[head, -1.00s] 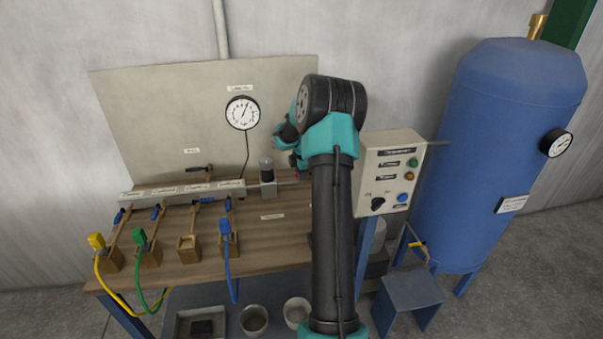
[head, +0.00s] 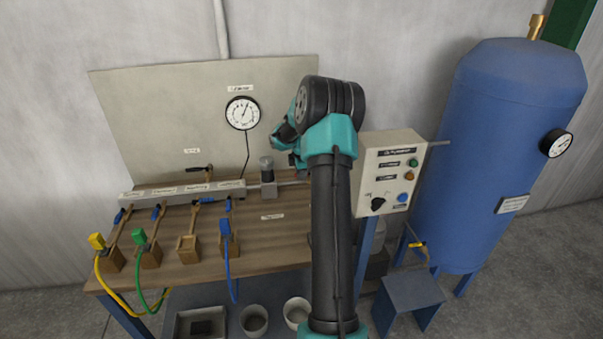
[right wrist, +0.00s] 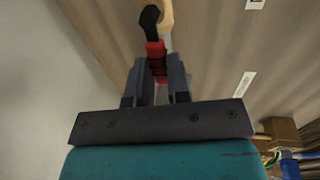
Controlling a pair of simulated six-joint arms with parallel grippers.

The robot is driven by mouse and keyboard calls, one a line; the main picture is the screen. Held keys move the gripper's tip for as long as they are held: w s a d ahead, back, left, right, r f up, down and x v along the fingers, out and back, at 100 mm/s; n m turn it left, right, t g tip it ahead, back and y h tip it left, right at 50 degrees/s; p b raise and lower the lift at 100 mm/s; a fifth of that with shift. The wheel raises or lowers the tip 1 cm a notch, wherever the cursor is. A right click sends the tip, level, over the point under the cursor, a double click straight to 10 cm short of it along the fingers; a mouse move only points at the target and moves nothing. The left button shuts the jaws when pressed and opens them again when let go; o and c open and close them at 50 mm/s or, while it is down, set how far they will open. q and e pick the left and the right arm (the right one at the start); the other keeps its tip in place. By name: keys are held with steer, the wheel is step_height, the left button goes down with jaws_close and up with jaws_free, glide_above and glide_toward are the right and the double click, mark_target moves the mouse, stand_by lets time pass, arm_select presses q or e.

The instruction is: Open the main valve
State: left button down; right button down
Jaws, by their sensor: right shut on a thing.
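My right gripper (right wrist: 158,82) is shut on a red valve handle (right wrist: 156,52) in the right wrist view. The handle runs up between the two dark fingers. A black end piece (right wrist: 149,22) and a tan or brass-coloured part (right wrist: 166,14) show just beyond it. In the head view my right arm reaches over the right end of the workbench (head: 275,240) and hides most of the handle and the fingertips. A grey metal pipe fitting (head: 268,178) stands just left of the gripper. My left gripper is not in view.
A grey manifold (head: 170,194) with several blue-handled valves runs along the bench. A pressure gauge (head: 243,113) hangs on the back panel. A control box (head: 391,165) stands right of my arm, and a blue tank (head: 500,150) is farther right. The bench's front middle is clear.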

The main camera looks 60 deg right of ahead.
stand_by(0.3)
steer(key=c, duration=1.1)
jaws_free()
steer(key=a+r, duration=0.1)
steer(key=r, duration=0.4)
steer(key=s+r, duration=0.1)
steer(key=r, duration=0.5)
steer(key=a+r, duration=0.1)
steer(key=r, duration=0.5)
steer(key=shift+s+a, duration=0.35)
steer(key=shift+s, duration=0.05)
